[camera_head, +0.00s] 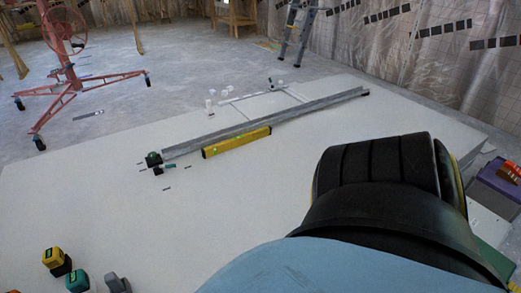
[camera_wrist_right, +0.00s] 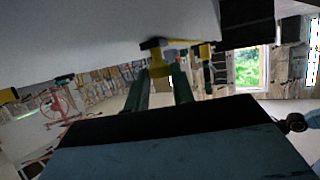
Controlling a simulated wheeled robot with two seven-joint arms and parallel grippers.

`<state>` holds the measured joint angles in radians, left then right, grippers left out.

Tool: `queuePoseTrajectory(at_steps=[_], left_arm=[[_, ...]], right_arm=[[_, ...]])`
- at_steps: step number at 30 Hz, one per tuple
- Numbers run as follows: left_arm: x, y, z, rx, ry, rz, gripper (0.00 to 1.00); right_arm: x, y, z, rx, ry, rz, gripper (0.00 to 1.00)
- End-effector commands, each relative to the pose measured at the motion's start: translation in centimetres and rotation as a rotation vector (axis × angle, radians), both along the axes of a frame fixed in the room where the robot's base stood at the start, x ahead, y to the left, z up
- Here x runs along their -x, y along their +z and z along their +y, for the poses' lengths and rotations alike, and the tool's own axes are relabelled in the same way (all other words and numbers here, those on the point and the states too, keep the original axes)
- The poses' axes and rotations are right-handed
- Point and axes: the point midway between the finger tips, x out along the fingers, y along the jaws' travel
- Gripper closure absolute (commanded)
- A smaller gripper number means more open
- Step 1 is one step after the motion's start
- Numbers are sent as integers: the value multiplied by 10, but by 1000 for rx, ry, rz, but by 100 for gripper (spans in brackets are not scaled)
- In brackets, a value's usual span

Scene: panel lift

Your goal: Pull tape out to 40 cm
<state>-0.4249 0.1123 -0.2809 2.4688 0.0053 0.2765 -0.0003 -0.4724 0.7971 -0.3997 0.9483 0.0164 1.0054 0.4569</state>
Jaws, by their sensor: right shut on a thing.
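My right gripper (camera_wrist_right: 164,78) shows in the right wrist view with its two green fingers shut on a small yellow and dark thing (camera_wrist_right: 163,68). It may be the tape measure, but its shape is too small and blurred to be sure. No drawn-out tape length can be read. In the head view my black right wrist fills the lower right and hides the fingers and what they hold. A yellow and black tool (camera_head: 54,258) stands at the lower left of the white panel (camera_head: 240,215); I cannot tell what it is. My left gripper is not in view.
A yellow level (camera_head: 237,142) lies beside a long metal rail (camera_head: 270,120) on the panel. A green and black tool (camera_head: 77,280) stands at the lower left. A red wheeled stand (camera_head: 68,75) and a stepladder (camera_head: 297,35) are beyond. The panel's middle left is clear.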

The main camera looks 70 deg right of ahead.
Motion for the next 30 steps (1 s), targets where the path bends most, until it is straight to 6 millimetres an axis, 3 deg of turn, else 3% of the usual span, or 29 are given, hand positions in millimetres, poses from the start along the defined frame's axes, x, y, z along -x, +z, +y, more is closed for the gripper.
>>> queuePoseTrajectory(at_steps=[14, 15, 16, 26, 30], left_arm=[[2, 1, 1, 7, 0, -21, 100], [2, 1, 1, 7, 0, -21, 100], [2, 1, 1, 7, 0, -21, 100], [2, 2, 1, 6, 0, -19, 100], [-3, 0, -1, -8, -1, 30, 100]], right_arm=[[5, 0, -8, 4, -3, 4, 100], [4, 0, -8, 4, -3, 4, 72], [4, 0, -8, 4, -3, 4, 68], [6, 1, -8, 3, -2, 3, 67], [18, 7, -16, 4, -2, 5, 67]])
